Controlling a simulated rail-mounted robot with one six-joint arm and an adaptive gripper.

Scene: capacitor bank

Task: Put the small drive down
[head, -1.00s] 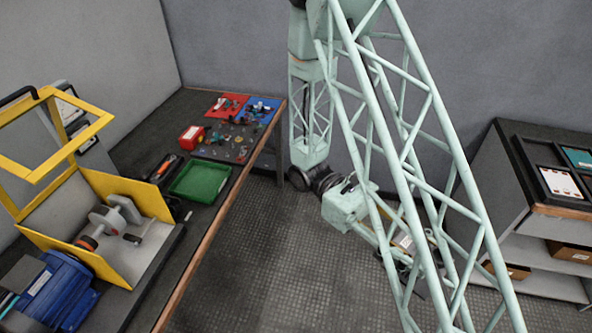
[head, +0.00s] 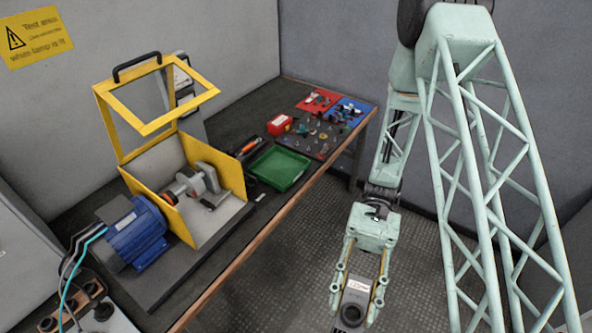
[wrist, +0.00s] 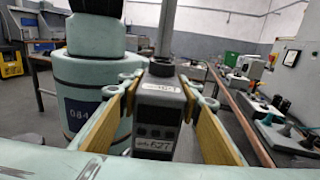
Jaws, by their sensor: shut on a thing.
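The small drive is a dark grey box with a pale label (head: 355,291). It also shows in the wrist view (wrist: 159,108), upright between yellow-brown finger pads, with a display and the marking "627" on its face. My gripper (head: 357,283) is shut on the drive, with one finger on each side. In the head view it holds the drive over the floor, to the right of the bench's wooden front edge and apart from the bench. The drive's underside is hidden.
The bench (head: 262,222) carries a blue motor (head: 133,233), a yellow-framed guard (head: 150,100), a green tray (head: 279,168), a red box (head: 279,125) and mats with small parts. The green tray looks empty. Cables and sockets lie at lower left.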

